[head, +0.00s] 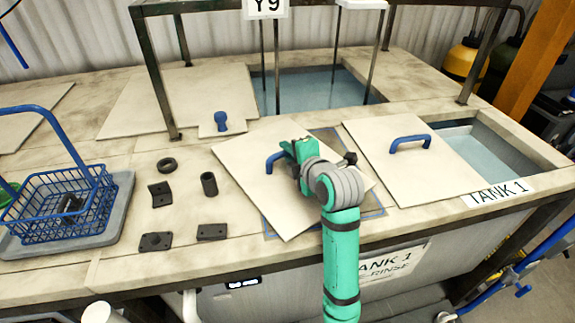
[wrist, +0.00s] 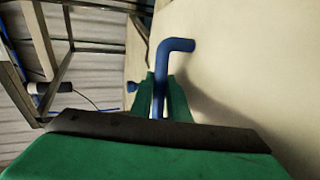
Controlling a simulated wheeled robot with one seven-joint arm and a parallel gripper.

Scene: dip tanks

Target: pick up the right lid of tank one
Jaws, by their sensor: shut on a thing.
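My gripper (head: 283,155) is shut on the blue bar handle (head: 273,166) of a square cream lid (head: 264,190), left of tank one's opening. The handle also shows between the fingers in the wrist view (wrist: 176,46). This lid sits askew over a blue-outlined patch (head: 372,212) of the bench; I cannot tell how far it is raised. My wrist and arm hide part of it. A second cream lid (head: 430,180) with a blue bar handle (head: 410,141) lies to the right. Tank one's water (head: 485,152) is open beyond that lid's right edge, behind the TANK 1 label (head: 497,192).
Left of the held lid are several dark parts, including a tube (head: 209,184) and a ring (head: 166,165). A blue wire basket (head: 62,205) stands on a grey tray (head: 118,215). A metal frame (head: 155,75) rises behind, around another open tank (head: 300,90).

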